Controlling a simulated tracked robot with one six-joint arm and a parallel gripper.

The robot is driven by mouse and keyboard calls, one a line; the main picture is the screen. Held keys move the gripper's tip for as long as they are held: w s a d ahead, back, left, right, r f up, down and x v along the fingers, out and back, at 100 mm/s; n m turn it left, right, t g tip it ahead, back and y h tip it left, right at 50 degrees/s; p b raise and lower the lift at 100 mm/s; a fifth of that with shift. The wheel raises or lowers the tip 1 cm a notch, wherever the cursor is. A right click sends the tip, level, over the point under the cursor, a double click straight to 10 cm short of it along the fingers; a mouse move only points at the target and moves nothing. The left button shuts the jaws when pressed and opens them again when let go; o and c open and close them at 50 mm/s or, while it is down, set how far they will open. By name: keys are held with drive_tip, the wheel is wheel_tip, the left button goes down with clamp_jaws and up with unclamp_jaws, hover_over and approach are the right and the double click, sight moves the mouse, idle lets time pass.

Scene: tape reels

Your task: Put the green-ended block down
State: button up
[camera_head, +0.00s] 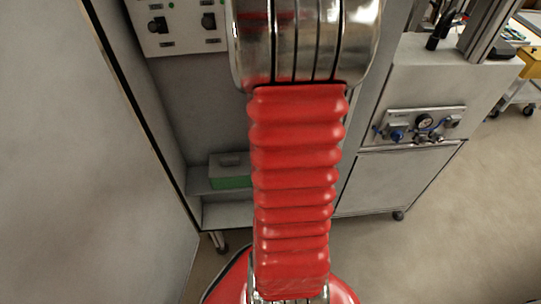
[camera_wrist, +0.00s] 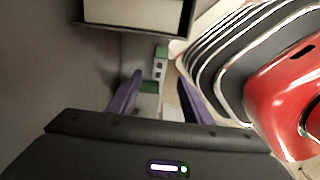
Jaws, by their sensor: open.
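In the wrist view, the green-ended block (camera_wrist: 159,69) is small and pale grey, with green ends and dark marks on its face. It lies beyond and partly between the tips of my gripper (camera_wrist: 160,78). The two purple fingers are spread wide, with a visible gap on either side of the block. What the block rests on is hard to make out. In the head view, my gripper is hidden behind my own red-sleeved arm. A grey box with a green front (camera_head: 230,181) sits on a low shelf there; I cannot tell if it is the same block.
A grey cabinet wall (camera_head: 150,150) stands close on the left of my arm. A control panel (camera_head: 185,25) is above the shelf (camera_head: 225,213). A grey machine with a gauge panel (camera_head: 425,125) stands right. The floor (camera_head: 440,235) at lower right is clear.

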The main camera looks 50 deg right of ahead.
idle(0.3)
drive_tip(key=w+a+r+m+t+h, duration=0.1)
drive_tip(key=w+a+r+m, duration=0.15)
drive_tip(key=a+r, duration=0.4)
drive_tip(key=w+a+r+m+t, duration=0.1)
drive_tip(key=w+a+r, duration=0.3)
drive_tip(key=a+r, duration=0.25)
drive_tip(key=s+a+r+m+t, duration=0.1)
drive_tip(key=a+r, duration=0.3)
drive_tip(key=a, duration=0.4)
drive_tip(key=s+a+r+m+t+y, duration=0.1)
drive_tip(key=s+a+r+m+t, duration=0.1)
drive_tip(key=a, duration=0.7)
wheel_tip(320, 180, up, 2)
drive_tip(key=shift+s+a+r+m+t, duration=0.25)
drive_tip(key=shift+s+m, duration=0.2)
drive_tip(key=shift+m, duration=0.4)
